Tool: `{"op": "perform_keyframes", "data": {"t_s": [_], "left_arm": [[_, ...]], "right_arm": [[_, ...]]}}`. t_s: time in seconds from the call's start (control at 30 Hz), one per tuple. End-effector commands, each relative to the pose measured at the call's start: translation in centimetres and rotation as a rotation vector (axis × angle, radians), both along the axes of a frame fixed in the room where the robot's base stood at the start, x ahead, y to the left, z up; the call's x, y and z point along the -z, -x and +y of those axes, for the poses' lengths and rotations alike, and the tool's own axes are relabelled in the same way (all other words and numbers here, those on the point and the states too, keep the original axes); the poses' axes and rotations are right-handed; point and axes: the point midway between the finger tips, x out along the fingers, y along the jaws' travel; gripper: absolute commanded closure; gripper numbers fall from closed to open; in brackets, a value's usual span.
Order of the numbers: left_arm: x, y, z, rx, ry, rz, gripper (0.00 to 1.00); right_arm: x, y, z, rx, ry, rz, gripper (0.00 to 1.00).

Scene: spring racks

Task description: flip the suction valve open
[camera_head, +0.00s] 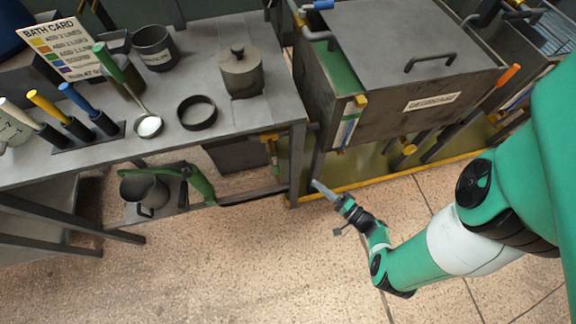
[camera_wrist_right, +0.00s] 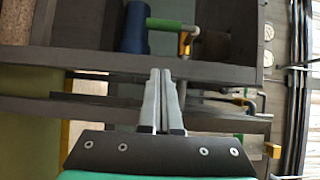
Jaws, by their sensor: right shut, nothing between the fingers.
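My right gripper (camera_head: 322,188) is low in front of the bench's right front leg, pointing up and left. In the right wrist view its two grey fingers (camera_wrist_right: 160,78) are shut together with nothing between them. Beyond the tips, a yellow pipe fitting with a green lever (camera_wrist_right: 168,24) sits beside a blue cylinder (camera_wrist_right: 133,30). The fingers are apart from it. No label shows which fitting is the suction valve. My left gripper is not in view.
The bench (camera_head: 222,134) carries pots, a ladle and coloured handles. A lidded tank (camera_head: 415,85) stands at the right, with another yellow fitting (camera_head: 409,151) below it. A green lever-like part (camera_head: 200,184) and a pot (camera_head: 145,190) sit under the bench. The front floor is clear.

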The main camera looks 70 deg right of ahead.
Motion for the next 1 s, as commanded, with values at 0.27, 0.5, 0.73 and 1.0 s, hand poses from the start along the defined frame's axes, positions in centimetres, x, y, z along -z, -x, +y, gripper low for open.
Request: {"op": "perform_keyframes", "data": {"t_s": [0.27,0.5,0.73,1.0], "left_arm": [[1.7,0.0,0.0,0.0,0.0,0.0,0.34],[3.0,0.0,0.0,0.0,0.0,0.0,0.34],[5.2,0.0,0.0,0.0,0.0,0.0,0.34],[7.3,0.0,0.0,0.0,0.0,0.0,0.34]], "right_arm": [[-0.1,-2.2,-0.7,-0.009,0.0,-0.012,1.0],[0.0,-4.8,-1.9,-0.009,-0.002,-0.014,1.0],[0.2,-8.7,-3.1,-0.009,-0.002,-0.015,1.0],[0.1,-11.2,-2.1,-0.003,-0.004,-0.014,1.0]]}}
